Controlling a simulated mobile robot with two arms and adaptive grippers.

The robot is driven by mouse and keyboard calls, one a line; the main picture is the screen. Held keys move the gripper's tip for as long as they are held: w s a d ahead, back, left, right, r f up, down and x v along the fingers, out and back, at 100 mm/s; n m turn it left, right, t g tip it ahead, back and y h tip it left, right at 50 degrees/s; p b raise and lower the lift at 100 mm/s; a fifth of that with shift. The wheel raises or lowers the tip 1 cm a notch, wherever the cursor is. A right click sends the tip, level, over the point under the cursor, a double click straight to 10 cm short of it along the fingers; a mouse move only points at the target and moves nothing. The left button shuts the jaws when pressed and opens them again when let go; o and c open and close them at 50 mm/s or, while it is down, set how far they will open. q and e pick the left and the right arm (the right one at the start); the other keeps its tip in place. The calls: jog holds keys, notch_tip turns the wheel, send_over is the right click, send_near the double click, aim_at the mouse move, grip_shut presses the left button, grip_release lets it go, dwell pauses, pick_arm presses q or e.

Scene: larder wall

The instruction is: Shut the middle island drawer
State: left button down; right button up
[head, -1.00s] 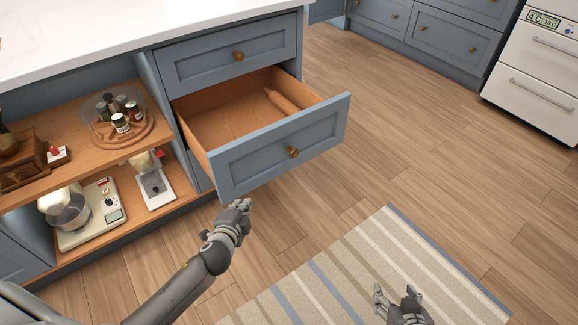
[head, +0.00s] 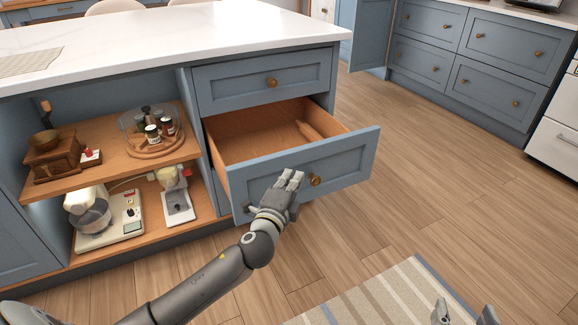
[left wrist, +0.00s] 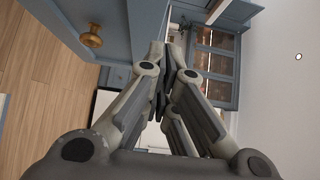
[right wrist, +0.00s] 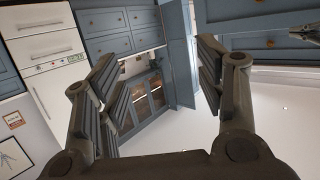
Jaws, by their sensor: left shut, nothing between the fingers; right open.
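The middle island drawer (head: 345,161) is pulled out below a shut top drawer (head: 262,82). Its blue front has a round brass knob (head: 315,180), and a wooden rolling pin (head: 308,130) lies inside. My left gripper (head: 290,178) is shut and empty, in front of the drawer front and left of the knob. I cannot tell whether it touches the front. A brass knob (left wrist: 91,38) also shows beside the left gripper (left wrist: 165,55) in the left wrist view. My right gripper (head: 464,312) is open and empty at the bottom right, over the rug; its open fingers fill the right wrist view (right wrist: 165,85).
Open island shelves left of the drawer hold a grinder (head: 58,155), a jar turntable (head: 155,145), a stand mixer (head: 88,212) and a scale (head: 178,205). The white worktop (head: 170,40) is above. A striped rug (head: 385,300) lies in front; wooden floor to the right is clear.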

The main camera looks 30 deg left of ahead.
aim_at(295, 153)
pick_arm(q)
jog(key=shift+w+a+b, duration=0.2)
jog(key=shift+w+a, duration=0.4)
jog(key=shift+w, duration=0.35)
jog(key=shift+w+a+b, duration=0.25)
jog(key=shift+w+a, duration=0.35)
jog(key=shift+w, duration=0.3)
jog(key=shift+w+a+b, duration=0.2)
jog(key=shift+w+a, duration=0.4)
jog(key=shift+w, duration=0.35)
pick_arm(e)
notch_tip(295, 153, up, 7)
jog(key=w+a+t+y, duration=0.1)
jog(key=t, duration=0.3)
jog(key=shift+a, duration=0.15)
jog(key=shift+f, duration=0.15)
